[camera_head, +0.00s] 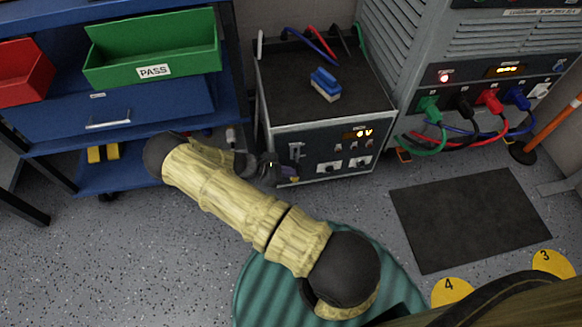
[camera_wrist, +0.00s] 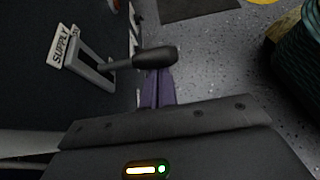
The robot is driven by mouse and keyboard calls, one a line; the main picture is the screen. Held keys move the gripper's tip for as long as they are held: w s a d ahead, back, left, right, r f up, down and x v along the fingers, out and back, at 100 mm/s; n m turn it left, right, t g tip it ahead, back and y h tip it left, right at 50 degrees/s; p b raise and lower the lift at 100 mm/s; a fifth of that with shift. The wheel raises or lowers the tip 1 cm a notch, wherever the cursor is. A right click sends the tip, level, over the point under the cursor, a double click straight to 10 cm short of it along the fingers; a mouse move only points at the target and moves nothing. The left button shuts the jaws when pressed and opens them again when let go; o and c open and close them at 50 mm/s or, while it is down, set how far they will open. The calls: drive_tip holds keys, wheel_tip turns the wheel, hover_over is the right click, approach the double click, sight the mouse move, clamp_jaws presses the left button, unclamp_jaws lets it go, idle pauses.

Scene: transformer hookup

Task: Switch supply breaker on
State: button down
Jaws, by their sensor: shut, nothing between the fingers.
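The supply breaker (camera_head: 297,151) is on the left of the front panel of the dark-topped supply unit. In the wrist view it is a grey slotted frame (camera_wrist: 82,66) beside a white SUPPLY label (camera_wrist: 62,45). A lever with a dark rounded handle (camera_wrist: 155,57) sticks out of the slot. My gripper (camera_head: 291,179) is low in front of the panel, just below the breaker. Its purple fingers (camera_wrist: 158,85) are shut and empty, right by the handle's end. I cannot tell whether they touch it.
The supply unit's lit display (camera_head: 358,134) reads about 0 V. A blue brush-like block (camera_head: 326,84) lies on its top. A blue shelf (camera_head: 190,100) with a green PASS bin (camera_head: 155,48) stands left. A grey cabinet (camera_head: 400,40) with cables stands right.

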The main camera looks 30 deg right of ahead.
wheel_tip(320, 180, up, 3)
drive_tip(key=n+g+p, duration=0.1)
drive_tip(key=g+p, duration=0.1)
drive_tip(key=shift+f+n+p, duration=0.2)
drive_tip(key=shift+n+p, duration=0.2)
drive_tip(key=shift+w+r+p, duration=0.15)
drive_tip(key=shift+r+p, duration=0.35)
drive_tip(key=shift+p, duration=0.15)
approach(300, 169)
drive_tip(key=a, duration=0.1)
drive_tip(key=a+f, duration=0.1)
drive_tip(key=w+a+f, duration=0.1)
drive_tip(key=shift+a+p, duration=0.25)
drive_tip(key=shift+p, duration=0.15)
idle(0.6)
